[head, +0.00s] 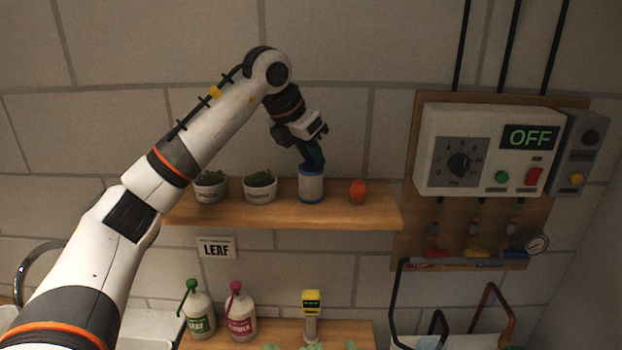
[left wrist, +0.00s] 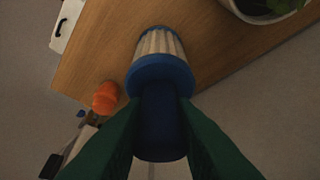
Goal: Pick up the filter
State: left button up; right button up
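The filter (head: 311,186) is a white pleated cylinder with blue ends, upright at the shelf, right of two plant pots. In the left wrist view the filter (left wrist: 160,68) shows a wide blue rim and a darker blue neck. My left gripper (head: 314,160) comes down from above. Its green fingers (left wrist: 158,112) lie on both sides of the blue neck, with no gap visible. The gripper looks shut on the neck. The filter's base looks level with the shelf board; I cannot see any clearance. My right gripper is not in view.
An orange object (head: 357,191) stands close right of the filter on the wooden shelf (head: 280,217). Plant pots (head: 260,189) (head: 210,188) stand to its left. A control box (head: 484,150) hangs on the right wall. Bottles (head: 198,315) stand on the lower shelf. Space above the upper shelf is free.

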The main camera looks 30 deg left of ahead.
pick_arm(q)
grip_shut()
jog(key=shift+r, duration=0.2)
